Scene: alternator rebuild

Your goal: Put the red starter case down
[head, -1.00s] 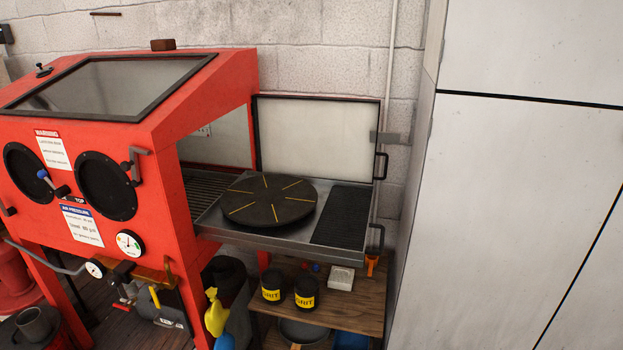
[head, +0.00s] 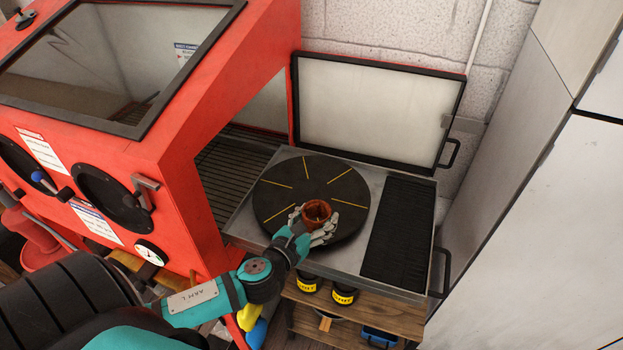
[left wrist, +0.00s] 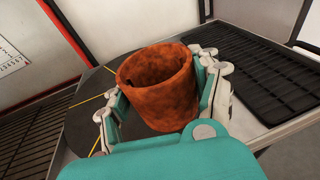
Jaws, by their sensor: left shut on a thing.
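The starter case (head: 316,212) is a rusty orange-red hollow cylinder, open at the top. My left gripper (head: 314,226) is shut on it, with fingers on both sides. In the left wrist view the case (left wrist: 160,88) stands about upright between the fingers of my left gripper (left wrist: 163,100). It is over the near part of a round black turntable (head: 285,200) with yellow lines. I cannot tell whether its bottom touches the turntable. My right gripper is not in view.
The turntable sits on a metal pull-out tray (head: 353,262) beside a red blasting cabinet (head: 190,150). A black ribbed mat (head: 400,235) lies on the tray's right. The open door panel (head: 378,108) stands behind. Below is a wooden shelf (head: 385,315) with black grit jars (head: 343,293).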

